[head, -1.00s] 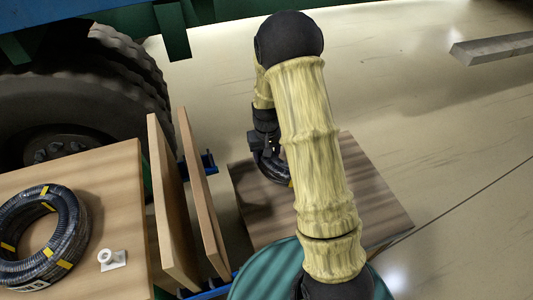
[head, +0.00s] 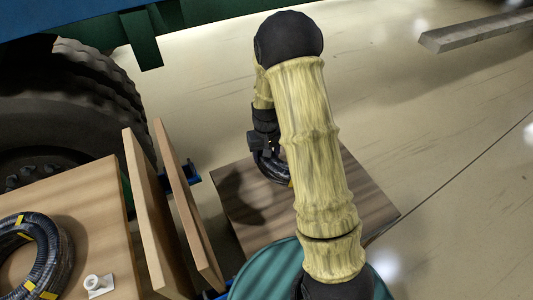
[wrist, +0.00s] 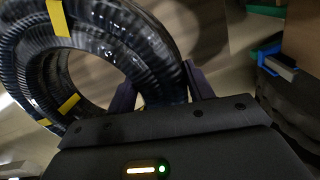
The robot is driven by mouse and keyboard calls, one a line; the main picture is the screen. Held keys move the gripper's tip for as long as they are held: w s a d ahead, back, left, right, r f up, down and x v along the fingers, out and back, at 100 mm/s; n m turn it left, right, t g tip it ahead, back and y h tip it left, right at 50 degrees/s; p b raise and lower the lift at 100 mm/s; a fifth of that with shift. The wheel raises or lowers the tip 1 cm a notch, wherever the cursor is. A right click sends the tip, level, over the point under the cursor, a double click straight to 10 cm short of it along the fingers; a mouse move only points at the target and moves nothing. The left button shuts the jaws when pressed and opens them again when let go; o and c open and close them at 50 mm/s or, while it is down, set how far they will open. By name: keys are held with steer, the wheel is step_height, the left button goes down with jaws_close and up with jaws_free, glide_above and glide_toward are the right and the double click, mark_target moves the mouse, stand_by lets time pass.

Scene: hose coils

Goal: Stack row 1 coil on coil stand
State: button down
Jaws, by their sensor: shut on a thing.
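My gripper (head: 264,152) is shut on a dark ribbed hose coil (head: 270,171) with yellow bands, mostly hidden behind my arm in the head view. In the wrist view, the coil (wrist: 142,40) fills the upper left, its near side between the fingers of my gripper (wrist: 160,88). In the head view the coil appears above a flat brown wooden board (head: 335,205), with a dark shadow on the board to its left. I cannot tell for certain which thing is the coil stand.
A wooden table (head: 85,195) at the left bears another coil (head: 58,262) and a small white fitting (head: 97,284). Two upright boards (head: 165,215) stand beside it. A big tyre (head: 70,95) is behind. A grey beam (head: 478,30) lies far right; floor there is clear.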

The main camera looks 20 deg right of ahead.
steer(key=shift+w+d, duration=0.1)
steer(key=w+d+f+m, duration=0.2)
steer(key=d+f+m, duration=0.2)
steer(key=f+m, duration=0.2)
steer(key=w+d+f+m+g, duration=0.1)
steer(key=w+d+f+m, duration=0.1)
steer(key=d+f+m, duration=0.2)
step_height(320, 180, down, 3)
steer(key=m, duration=0.3)
steer(key=shift+w+d+p, duration=0.25)
steer(key=shift+p, duration=0.1)
steer(key=shift+r+m, duration=0.15)
steer(key=shift+m, duration=0.25)
steer(key=shift+f+y+b, duration=0.3)
steer(key=shift+f+b, duration=0.9)
steer(key=shift+f, duration=0.7)
steer(key=shift+f+b, duration=0.3)
steer(key=shift+f, duration=0.3)
stand_by(0.7)
steer(key=c, duration=0.5)
jaws_free()
steer(key=shift+s+f, duration=0.1)
steer(key=shift+f, duration=0.05)
